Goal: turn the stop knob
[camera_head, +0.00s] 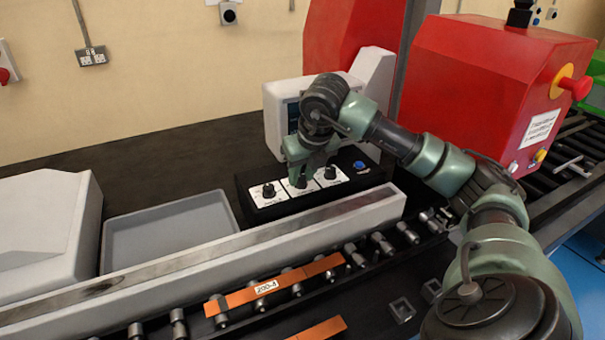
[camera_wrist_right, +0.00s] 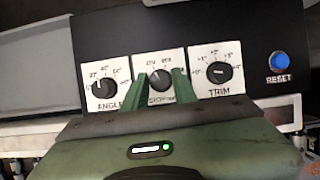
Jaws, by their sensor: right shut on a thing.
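The stop knob (camera_wrist_right: 160,77) is the black middle knob on a white label plate, between two other knobs on a black control box (camera_head: 240,198). The lower part of its label is partly covered by my fingers. My right gripper (camera_wrist_right: 161,84) is shut on the stop knob, with a green finger on either side of it. In the head view my right gripper (camera_head: 300,176) reaches down onto the middle of the box from above, and the knob is mostly hidden there. My left gripper is not in view.
The angle knob (camera_wrist_right: 103,87) is close on the left and the trim knob (camera_wrist_right: 219,72) close on the right. A blue reset button (camera_wrist_right: 278,60) is farther right. A grey rail (camera_head: 215,258) runs in front of the box. A grey tray (camera_head: 165,235) lies left.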

